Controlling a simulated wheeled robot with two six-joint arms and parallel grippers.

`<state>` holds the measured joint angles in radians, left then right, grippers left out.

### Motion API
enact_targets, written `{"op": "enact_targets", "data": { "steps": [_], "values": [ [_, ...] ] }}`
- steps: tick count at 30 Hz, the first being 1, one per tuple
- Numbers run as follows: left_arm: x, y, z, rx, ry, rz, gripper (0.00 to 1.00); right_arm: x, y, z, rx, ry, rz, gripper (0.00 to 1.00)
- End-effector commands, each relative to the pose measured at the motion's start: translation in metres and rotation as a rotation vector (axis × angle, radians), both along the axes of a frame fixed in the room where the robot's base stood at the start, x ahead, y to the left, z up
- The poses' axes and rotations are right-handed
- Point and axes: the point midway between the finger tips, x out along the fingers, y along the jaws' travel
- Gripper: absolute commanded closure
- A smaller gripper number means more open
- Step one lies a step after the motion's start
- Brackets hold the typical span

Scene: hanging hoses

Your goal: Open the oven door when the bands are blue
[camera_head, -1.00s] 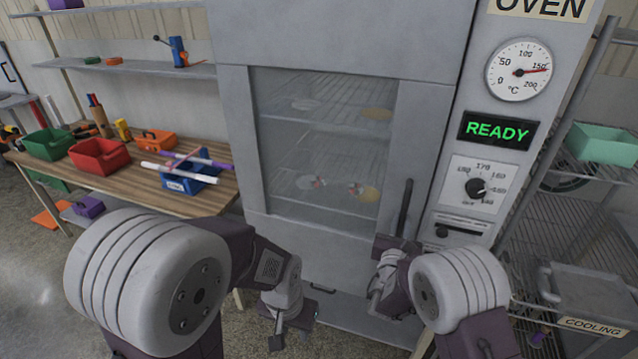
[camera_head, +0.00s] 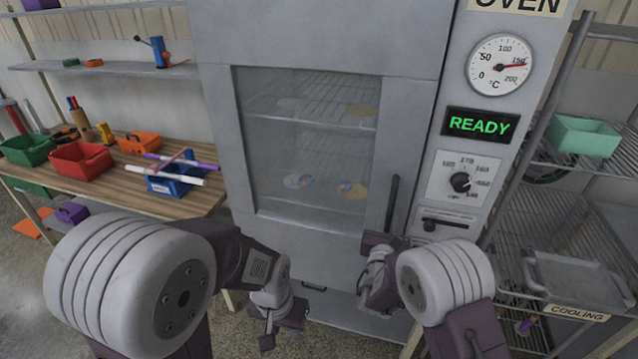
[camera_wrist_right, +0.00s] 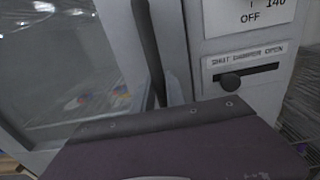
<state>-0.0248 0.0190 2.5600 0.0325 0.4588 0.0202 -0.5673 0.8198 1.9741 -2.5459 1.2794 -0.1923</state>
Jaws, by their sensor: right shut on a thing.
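The oven door (camera_head: 222,150) looks closed, with a window onto wire racks. The bands also show blurred in the right wrist view (camera_wrist_right: 120,90). The dark vertical door handle (camera_head: 393,200) is at the door's right edge. My right gripper (camera_head: 383,243) is shut on its lower part; the handle also runs into the jaws in the wrist view (camera_wrist_right: 147,45). My left gripper (camera_head: 284,330) hangs low before the oven, apparently open and empty.
The oven panel has a gauge (camera_head: 498,65) near 150, a green READY display (camera_head: 479,124), a dial (camera_head: 461,182) and a damper slider (camera_head: 430,224). A cooling rack (camera_head: 555,225) stands right. A wooden bench (camera_head: 120,195) with bins stands left.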

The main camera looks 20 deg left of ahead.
Motion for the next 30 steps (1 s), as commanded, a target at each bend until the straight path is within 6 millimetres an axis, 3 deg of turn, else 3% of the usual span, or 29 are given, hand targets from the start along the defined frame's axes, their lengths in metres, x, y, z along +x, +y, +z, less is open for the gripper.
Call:
{"op": "enact_targets", "data": {
  "steps": [5, 19, 30],
  "values": [
    [0.000, 0.000, -0.003, 0.000, 0.000, 0.000, 0.67, -0.010, 0.002, -0.001, 0.000, 0.001, 0.002, 1.00],
    [0.000, 0.000, -0.019, 0.000, 0.000, 0.000, 0.67, -0.093, 0.009, -0.002, -0.002, 0.003, -0.002, 1.00],
    [0.000, 0.000, -0.018, 0.000, 0.000, 0.000, 0.67, -0.100, 0.006, -0.002, -0.004, 0.004, -0.009, 1.00]
  ]
}}
